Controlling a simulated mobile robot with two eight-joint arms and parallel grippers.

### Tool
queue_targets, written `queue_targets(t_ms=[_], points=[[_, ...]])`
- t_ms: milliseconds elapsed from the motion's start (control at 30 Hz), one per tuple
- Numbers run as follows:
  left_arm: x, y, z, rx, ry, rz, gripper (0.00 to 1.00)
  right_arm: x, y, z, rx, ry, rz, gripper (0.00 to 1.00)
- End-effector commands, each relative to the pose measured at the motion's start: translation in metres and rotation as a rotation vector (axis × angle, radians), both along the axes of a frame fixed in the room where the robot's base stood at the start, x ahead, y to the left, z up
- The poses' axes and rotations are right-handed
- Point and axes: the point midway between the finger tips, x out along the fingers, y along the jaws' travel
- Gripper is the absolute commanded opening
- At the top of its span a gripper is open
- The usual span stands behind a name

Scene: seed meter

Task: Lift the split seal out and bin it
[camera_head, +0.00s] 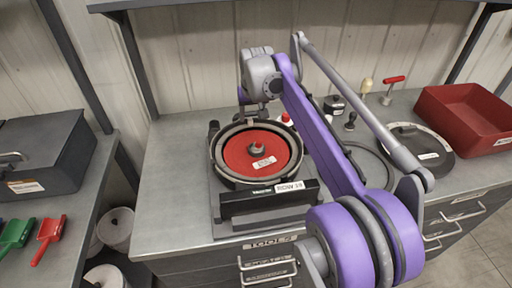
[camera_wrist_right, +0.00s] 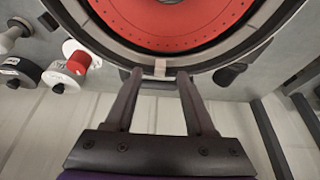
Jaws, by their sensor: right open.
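The seed meter holds a red disc (camera_head: 262,152) with a grey hub, also seen in the wrist view (camera_wrist_right: 165,25). A dark ring (camera_head: 218,160) runs around the disc inside the round housing; I cannot tell whether it is the split seal, and no split shows clearly. My right gripper (camera_head: 263,108) is at the meter's back rim. In the wrist view its fingers (camera_wrist_right: 154,76) are open and apart, one on each side of a small pale tab (camera_wrist_right: 160,68) at the rim. Whether they touch anything is unclear. My left gripper is out of view.
A thin dark ring (camera_head: 382,160) lies on the bench right of the meter, partly behind my right arm. A round dark lid (camera_head: 430,157) and red tray (camera_head: 462,112) are farther right. White buckets (camera_head: 116,230) stand below, between benches. A black labelled bar (camera_head: 250,204) crosses the meter's front.

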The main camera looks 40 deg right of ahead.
Motion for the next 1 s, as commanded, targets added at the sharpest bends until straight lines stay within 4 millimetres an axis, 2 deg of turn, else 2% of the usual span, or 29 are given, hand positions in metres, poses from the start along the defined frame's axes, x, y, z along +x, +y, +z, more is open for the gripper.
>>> queue_targets(t_ms=[167, 400, 700, 1000], points=[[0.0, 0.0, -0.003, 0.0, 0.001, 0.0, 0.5, 0.011, -0.005, -0.024, 0.0, 0.0, 0.0, 0.55], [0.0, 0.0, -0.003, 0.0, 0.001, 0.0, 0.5, 0.011, -0.005, -0.026, 0.0, 0.0, 0.0, 0.55], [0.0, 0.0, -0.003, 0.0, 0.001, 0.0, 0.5, 0.011, -0.005, -0.026, 0.0, 0.0, 0.001, 0.01], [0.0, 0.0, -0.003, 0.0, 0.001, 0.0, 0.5, 0.011, -0.005, -0.026, 0.0, 0.0, 0.001, 0.0]])
